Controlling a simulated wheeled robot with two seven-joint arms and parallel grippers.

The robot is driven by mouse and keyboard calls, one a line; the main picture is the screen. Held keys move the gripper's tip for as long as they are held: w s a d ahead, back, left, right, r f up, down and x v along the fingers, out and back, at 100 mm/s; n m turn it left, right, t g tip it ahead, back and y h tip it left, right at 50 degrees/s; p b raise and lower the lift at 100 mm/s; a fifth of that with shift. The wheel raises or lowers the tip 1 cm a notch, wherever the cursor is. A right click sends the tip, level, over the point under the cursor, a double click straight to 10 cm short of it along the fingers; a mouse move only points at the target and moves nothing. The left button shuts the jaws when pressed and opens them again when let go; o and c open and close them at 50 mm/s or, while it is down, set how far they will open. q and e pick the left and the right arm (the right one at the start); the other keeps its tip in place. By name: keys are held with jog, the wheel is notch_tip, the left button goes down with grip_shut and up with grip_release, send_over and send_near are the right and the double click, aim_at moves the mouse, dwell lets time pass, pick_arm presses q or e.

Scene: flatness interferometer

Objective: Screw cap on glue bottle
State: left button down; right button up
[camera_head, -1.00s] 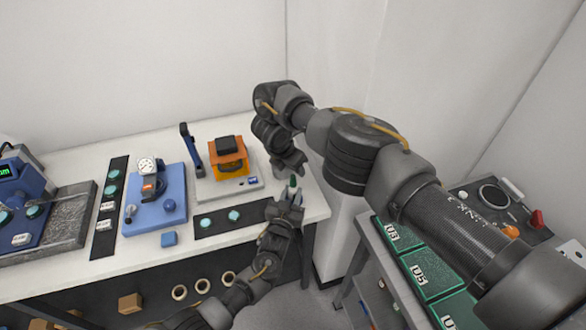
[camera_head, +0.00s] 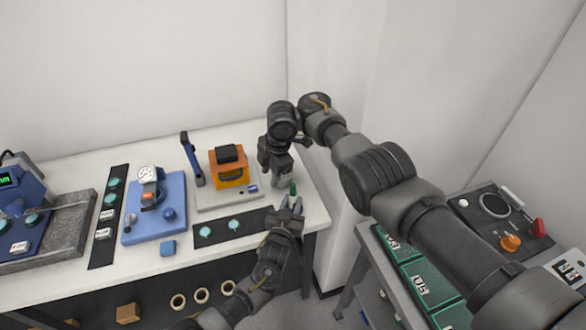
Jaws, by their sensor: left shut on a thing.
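The glue bottle (camera_head: 293,190) shows as a small dark green upright shape near the right end of the white table. My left gripper (camera_head: 291,203) comes up from below and is shut on it at the table's front right. Its lower part is hidden between the fingers. I cannot tell whether the green top is the cap. My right gripper (camera_head: 276,178) points down, just behind and left of the bottle, apart from it. Its fingertips are too small and dark to tell whether they are open or hold anything.
The orange and black instrument (camera_head: 229,172) on a pale base is close to the left of my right gripper. A black mat (camera_head: 212,240) with teal discs lies in front.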

aim_at(293, 184)
jog(key=shift+n+g+h, duration=0.4)
jog(key=shift+h, duration=0.5)
jog(key=d, duration=0.3)
jog(key=w+d, duration=0.1)
jog(key=d, duration=0.1)
jog(key=shift+d+r, duration=0.3)
jog(key=shift+r, duration=0.1)
jog(key=shift+s+d+n, duration=0.1)
jog(key=shift+d+n, duration=0.2)
jog(key=shift+d, duration=0.1)
jog(key=shift+f, duration=4.05)
grip_shut()
